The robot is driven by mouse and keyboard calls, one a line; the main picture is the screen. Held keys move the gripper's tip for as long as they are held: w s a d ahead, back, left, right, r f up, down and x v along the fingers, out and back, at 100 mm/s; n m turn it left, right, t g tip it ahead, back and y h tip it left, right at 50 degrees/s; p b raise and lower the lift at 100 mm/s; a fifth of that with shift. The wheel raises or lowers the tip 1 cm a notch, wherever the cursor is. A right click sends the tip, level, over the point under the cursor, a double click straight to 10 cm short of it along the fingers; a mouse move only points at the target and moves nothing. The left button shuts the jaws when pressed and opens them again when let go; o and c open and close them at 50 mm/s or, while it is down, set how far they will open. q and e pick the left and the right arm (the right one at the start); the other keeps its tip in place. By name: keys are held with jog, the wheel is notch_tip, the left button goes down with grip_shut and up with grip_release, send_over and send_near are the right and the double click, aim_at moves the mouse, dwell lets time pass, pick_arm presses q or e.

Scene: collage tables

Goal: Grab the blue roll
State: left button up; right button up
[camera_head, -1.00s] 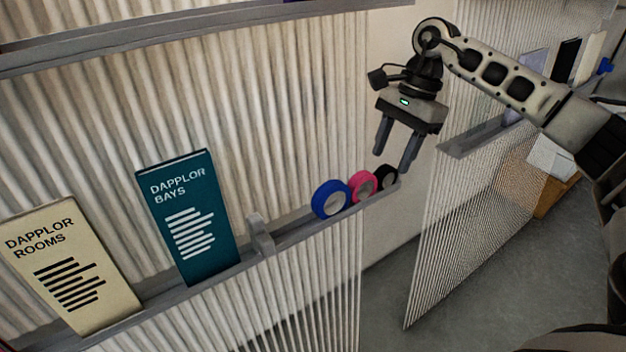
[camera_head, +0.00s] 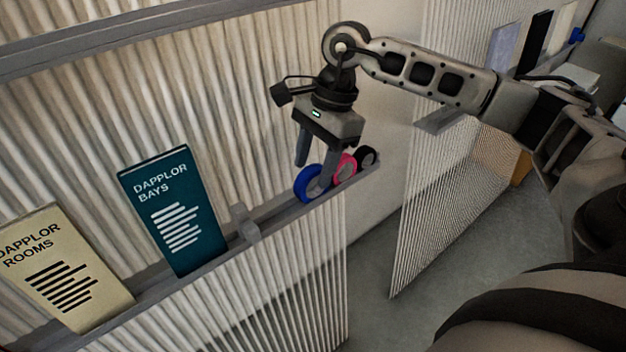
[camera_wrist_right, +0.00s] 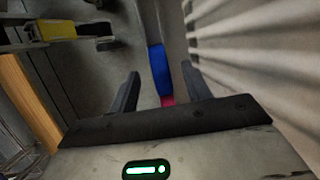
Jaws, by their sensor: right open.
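The blue roll (camera_head: 301,186) stands upright on a narrow grey ledge (camera_head: 280,221), at the left of a row of rolls. My right gripper (camera_head: 312,178) is open above the ledge, with its fingers down at the blue roll; one finger overlaps the roll's right part in the head view. My left gripper is not in view.
A pink roll (camera_head: 345,165) and a black roll (camera_head: 367,156) stand just right of the blue roll. A grey divider (camera_head: 245,223) rises from the ledge to its left, then a teal sign (camera_head: 178,215) and a cream sign (camera_head: 60,268). A ribbed panel stands behind.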

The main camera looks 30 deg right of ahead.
aim_at(312, 168)
jog(key=x, duration=0.3)
jog(key=shift+f, duration=0.2)
jog(key=shift+c, duration=0.2)
jog(key=c, duration=1)
grip_shut()
jog(key=shift+w+r, duration=0.1)
jog(key=shift+r, duration=0.05)
